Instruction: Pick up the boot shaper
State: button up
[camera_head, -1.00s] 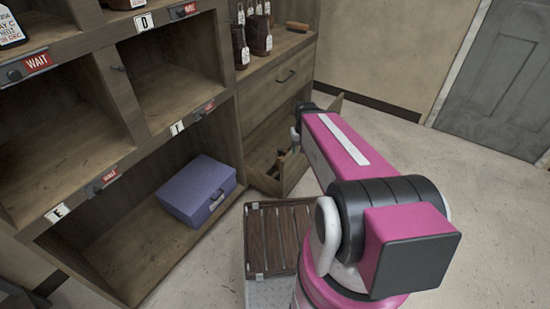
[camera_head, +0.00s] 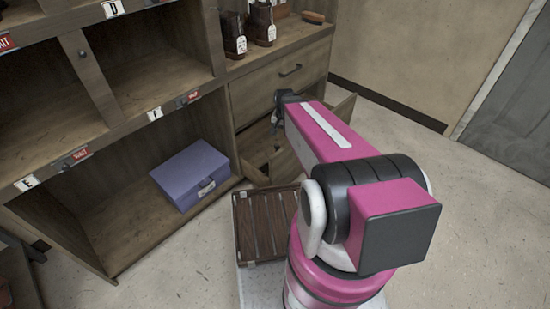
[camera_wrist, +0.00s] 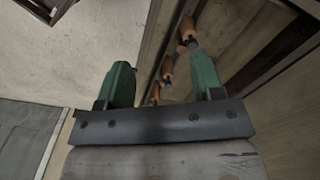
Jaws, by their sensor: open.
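My gripper (camera_wrist: 162,68) is open, with two green fingers spread apart in the wrist view. Several small orange-brown wooden pieces with dark ends show in the open drawer beyond the fingers. One wooden piece (camera_wrist: 189,28) lies near the right fingertip, and another (camera_wrist: 167,70) shows between the fingers. I cannot tell which of them is the boot shaper. Nothing is held. In the head view my arm reaches to the open lower drawer (camera_head: 343,107) of the cabinet, and the fingers and drawer contents are mostly hidden.
A purple case (camera_head: 190,175) sits in the low left compartment. A slatted dark wooden crate (camera_head: 262,225) stands beside my base. Brown boots (camera_head: 262,22) with tags and a brush (camera_head: 313,17) are on the cabinet top. The floor at right is clear.

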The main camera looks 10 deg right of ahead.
aim_at(276, 145)
jog(key=w+f+m, duration=0.4)
jog(key=w, duration=0.1)
jog(key=w+f+m, duration=0.9)
jog(key=w, duration=0.1)
jog(key=shift+w+a+f, duration=0.15)
jog(key=shift+w+f+m, duration=0.35)
jog(key=shift+f+m, duration=0.1)
jog(key=shift+m, duration=0.25)
notch_tip(276, 145, down, 5)
jog(key=shift+r, duration=0.1)
jog(key=shift+s+f, duration=0.15)
jog(key=shift+f, duration=1.35)
jog(key=shift+s+f, duration=0.15)
jog(key=shift+f, duration=1.35)
jog(key=shift+c, duration=0.3)
grip_shut()
jog(key=shift+r, duration=0.1)
